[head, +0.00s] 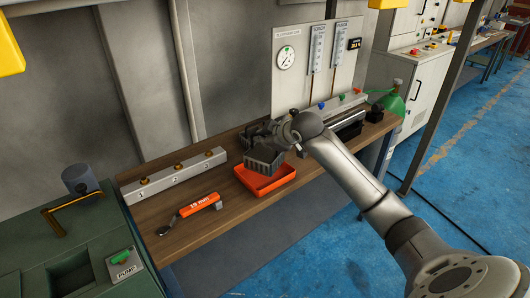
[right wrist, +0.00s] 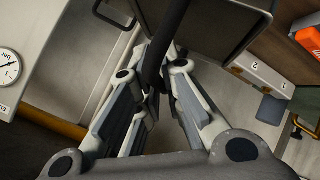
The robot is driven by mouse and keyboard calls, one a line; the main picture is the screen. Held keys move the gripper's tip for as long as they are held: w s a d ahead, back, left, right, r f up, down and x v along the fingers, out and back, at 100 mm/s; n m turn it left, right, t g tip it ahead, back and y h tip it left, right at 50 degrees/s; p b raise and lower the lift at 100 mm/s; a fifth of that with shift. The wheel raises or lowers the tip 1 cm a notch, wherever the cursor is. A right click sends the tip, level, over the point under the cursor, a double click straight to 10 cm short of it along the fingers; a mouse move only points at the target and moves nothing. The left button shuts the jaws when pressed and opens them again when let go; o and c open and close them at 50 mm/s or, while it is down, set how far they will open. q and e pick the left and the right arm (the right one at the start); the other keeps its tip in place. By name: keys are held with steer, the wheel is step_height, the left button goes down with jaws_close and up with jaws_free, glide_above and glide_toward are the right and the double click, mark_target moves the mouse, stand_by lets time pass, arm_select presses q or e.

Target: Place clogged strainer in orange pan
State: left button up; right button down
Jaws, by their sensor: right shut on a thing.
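The strainer is a dark grey basket (head: 263,159) hanging over the orange pan (head: 284,181) on the wooden bench, covering the pan's back left part. My right gripper (head: 276,129) is above the strainer, at the end of the arm from the right. In the right wrist view its fingers (right wrist: 151,100) are shut on the strainer's dark handle (right wrist: 165,42), with the basket (right wrist: 215,30) beyond. I cannot tell whether the strainer touches the pan, and its contents are hidden. My left gripper is not in view.
An orange-handled wrench-like tool (head: 199,206) lies left of the pan. A numbered grey block (head: 175,172) stands behind it. A gauge panel (head: 317,62) rises at the back. A green pump unit (head: 75,245) is at the left. Dark blocks (head: 351,130) stand on the bench's right.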

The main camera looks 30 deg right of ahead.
mark_target(265, 152)
steer(key=w+f, duration=0.1)
steer(key=f, duration=0.1)
steer(key=w+d+f, duration=0.2)
steer(key=w+f, duration=0.1)
steer(key=shift+d+f, duration=0.2)
steer(key=shift+f, duration=0.1)
steer(key=shift+d+f+p, duration=0.1)
steer(key=shift+f+p, duration=0.5)
steer(key=shift+f, duration=1.05)
steer(key=shift+f, duration=0.15)
steer(key=c, duration=1.6)
jaws_free()
steer(key=shift+o, duration=0.2)
steer(key=shift+s+r, duration=0.1)
steer(key=shift+r, duration=0.1)
steer(key=v, duration=1.1)
steer(key=shift+s+r+b, duration=0.25)
steer(key=shift+s+b, duration=0.05)
steer(key=shift+b, duration=0.05)
